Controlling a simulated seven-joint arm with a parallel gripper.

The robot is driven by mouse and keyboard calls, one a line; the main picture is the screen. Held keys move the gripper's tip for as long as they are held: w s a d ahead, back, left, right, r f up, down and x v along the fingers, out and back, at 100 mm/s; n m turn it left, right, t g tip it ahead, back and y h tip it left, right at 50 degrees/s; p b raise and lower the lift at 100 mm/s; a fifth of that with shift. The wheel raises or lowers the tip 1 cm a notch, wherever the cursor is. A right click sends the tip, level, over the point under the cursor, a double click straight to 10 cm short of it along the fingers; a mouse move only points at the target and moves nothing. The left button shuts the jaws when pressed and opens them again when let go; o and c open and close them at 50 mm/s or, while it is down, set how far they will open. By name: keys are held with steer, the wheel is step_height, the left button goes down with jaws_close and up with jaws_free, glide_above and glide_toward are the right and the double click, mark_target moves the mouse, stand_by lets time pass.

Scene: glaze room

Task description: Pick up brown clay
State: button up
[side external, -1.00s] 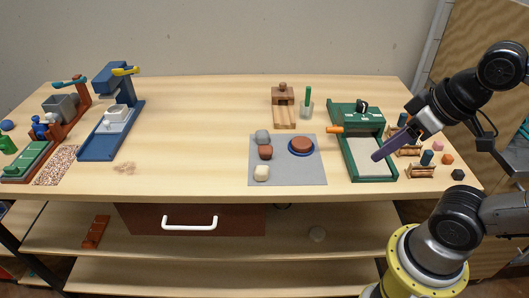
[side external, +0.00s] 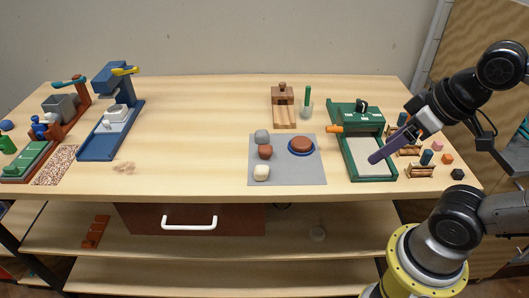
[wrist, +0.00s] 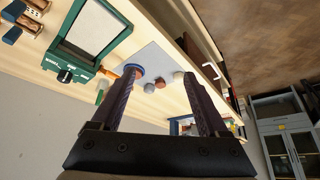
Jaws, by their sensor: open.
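A small brown clay lump (side external: 265,152) lies on a grey mat (side external: 290,176) near the middle of the table, between a grey lump (side external: 262,136) and a cream lump (side external: 261,173). A reddish-brown disc (side external: 301,145) sits on a blue round base to its right. My gripper (side external: 373,159) is empty, above the green-framed tray, well to the right of the mat. In the wrist view, my gripper (wrist: 160,76) has its two purple fingers spread apart, with the brown lump (wrist: 160,84) small and distant between them.
The green-framed tray (side external: 378,178) has an orange handle. A wooden block tool (side external: 284,96) and a green-handled tool (side external: 307,100) stand behind the mat. Small pieces lie at the right edge. The table left of the mat is mostly clear; a blue press (side external: 112,128) stands further left.

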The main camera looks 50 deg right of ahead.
steer(key=w+r+m+g, duration=0.1)
steer(key=w+r+m, duration=0.3)
steer(key=w, duration=0.3)
steer(key=w+r+m+g, duration=0.1)
steer(key=w+r+m, duration=0.35)
steer(key=w, duration=0.35)
steer(key=m+g, duration=0.1)
steer(key=g, duration=0.2)
glide_above(265, 155)
step_height(265, 155, down, 10)
steer(key=shift+g, duration=0.3)
step_height(265, 155, down, 10)
steer(key=shift+w+f, duration=0.1)
steer(key=shift+w, duration=0.05)
steer(key=shift+f, duration=3.05)
steer(key=shift+r, duration=0.1)
jaws_close()
